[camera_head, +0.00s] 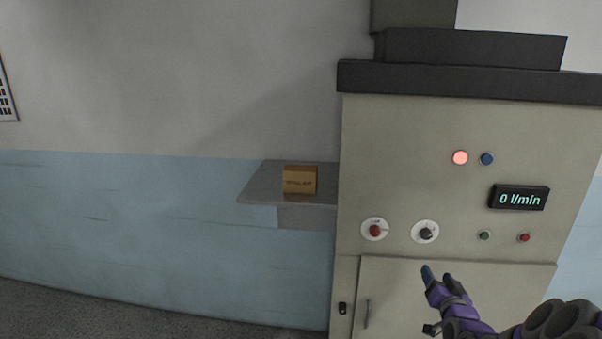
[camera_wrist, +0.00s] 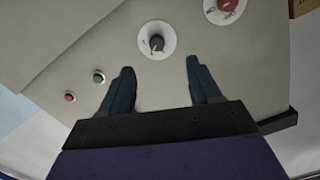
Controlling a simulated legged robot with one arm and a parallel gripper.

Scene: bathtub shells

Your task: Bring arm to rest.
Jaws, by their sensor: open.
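My gripper (camera_head: 428,300) is in front of the lower part of the control cabinet (camera_head: 400,140), just below the black knob (camera_head: 426,233). In the wrist view my gripper (camera_wrist: 160,88) shows two dark blue fingers spread apart with nothing between them. The black knob (camera_wrist: 156,43) on its white dial shows beyond the gap between the fingertips, apart from them. My arm comes in from the lower right of the head view.
A shelf (camera_head: 262,190) holds a cardboard box (camera_head: 300,181). Floor at left is clear.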

